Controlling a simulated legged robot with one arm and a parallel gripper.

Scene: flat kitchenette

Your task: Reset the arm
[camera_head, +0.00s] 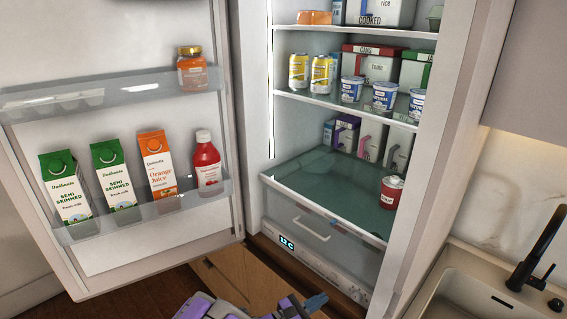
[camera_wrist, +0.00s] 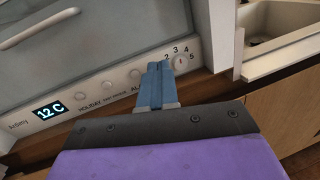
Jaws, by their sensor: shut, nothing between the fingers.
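My gripper (camera_head: 316,302) is low in front of the open fridge, at the bottom of the head view, with my purple arm behind it. In the wrist view my gripper (camera_wrist: 155,70) shows as two blue fingers pressed together, with nothing between them. The fingers point toward the fridge's control panel (camera_wrist: 122,85), near its dial (camera_wrist: 181,62). I cannot tell whether they touch it.
The fridge door (camera_head: 120,110) stands open at left, with cartons and bottles on its shelves. A sink (camera_head: 475,285) with a black tap (camera_head: 540,245) is at right.

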